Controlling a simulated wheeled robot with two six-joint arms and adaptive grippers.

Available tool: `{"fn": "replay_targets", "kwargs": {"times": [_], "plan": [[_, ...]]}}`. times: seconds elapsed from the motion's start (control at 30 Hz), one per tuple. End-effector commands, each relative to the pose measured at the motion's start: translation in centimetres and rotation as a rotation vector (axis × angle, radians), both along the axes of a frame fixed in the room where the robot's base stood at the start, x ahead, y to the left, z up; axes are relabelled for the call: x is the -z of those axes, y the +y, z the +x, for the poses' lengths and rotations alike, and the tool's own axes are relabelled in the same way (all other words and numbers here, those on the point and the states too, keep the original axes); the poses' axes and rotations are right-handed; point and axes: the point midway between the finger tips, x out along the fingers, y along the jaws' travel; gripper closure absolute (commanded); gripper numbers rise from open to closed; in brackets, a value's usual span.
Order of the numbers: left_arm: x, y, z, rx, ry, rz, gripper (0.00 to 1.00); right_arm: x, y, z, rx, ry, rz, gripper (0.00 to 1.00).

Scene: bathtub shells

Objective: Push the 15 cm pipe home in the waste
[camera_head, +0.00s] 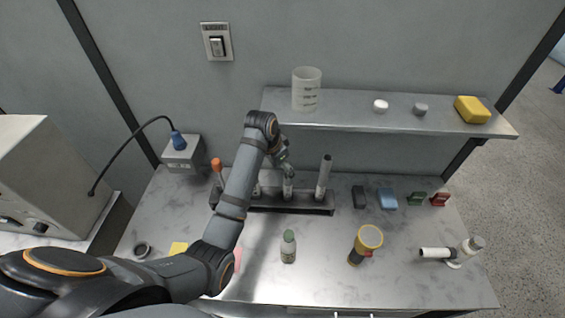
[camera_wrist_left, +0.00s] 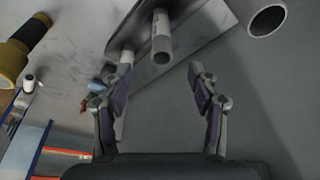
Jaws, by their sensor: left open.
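A dark rack (camera_head: 310,205) at the back of the bench holds several upright pale pipes. A middle pipe (camera_head: 288,188) stands below my left gripper (camera_head: 285,160), and a taller pipe (camera_head: 323,177) stands to its right. In the wrist view my left gripper (camera_wrist_left: 160,76) is open and empty. A marked white pipe (camera_wrist_left: 161,38) shows beyond and between its fingertips, apart from both. Which pipe is the 15 cm one I cannot tell. A white fitting (camera_head: 466,251), perhaps the waste, lies at the right with a pale tube on its left side.
A shelf (camera_head: 370,105) above the rack carries a beaker (camera_head: 306,89) and a yellow block (camera_head: 472,109). Bare bench lies between torch and fitting.

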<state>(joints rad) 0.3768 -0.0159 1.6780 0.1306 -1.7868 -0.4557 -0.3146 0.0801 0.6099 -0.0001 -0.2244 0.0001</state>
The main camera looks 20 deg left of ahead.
Motion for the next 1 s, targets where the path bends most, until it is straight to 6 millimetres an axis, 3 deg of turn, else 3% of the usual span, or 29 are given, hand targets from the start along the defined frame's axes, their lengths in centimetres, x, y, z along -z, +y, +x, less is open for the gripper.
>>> {"fn": "replay_targets", "kwargs": {"times": [0.17, 0.4, 0.57, 0.8, 1.0], "plan": [[2.8, -0.4, 0.7, 0.001, 0.005, -0.001, 0.40, 0.0, 0.1, -0.3, 0.000, 0.003, 0.002, 0.60], [5.9, -0.9, 1.5, 0.001, 0.001, 0.000, 0.40, 1.1, 0.2, 3.5, -0.001, -0.055, 0.003, 0.60], [6.5, -1.0, 1.7, 0.001, 0.001, 0.000, 0.40, 1.3, 0.2, 3.3, -0.001, -0.051, 0.002, 0.60], [6.5, -1.0, 1.8, 0.001, 0.001, 0.000, 0.40, 1.5, 0.1, 1.0, 0.000, -0.017, 0.001, 0.60], [6.5, -1.0, 1.8, 0.001, 0.001, 0.000, 0.40, 1.5, 0.1, 1.2, -0.001, -0.019, 0.002, 0.60]]}}
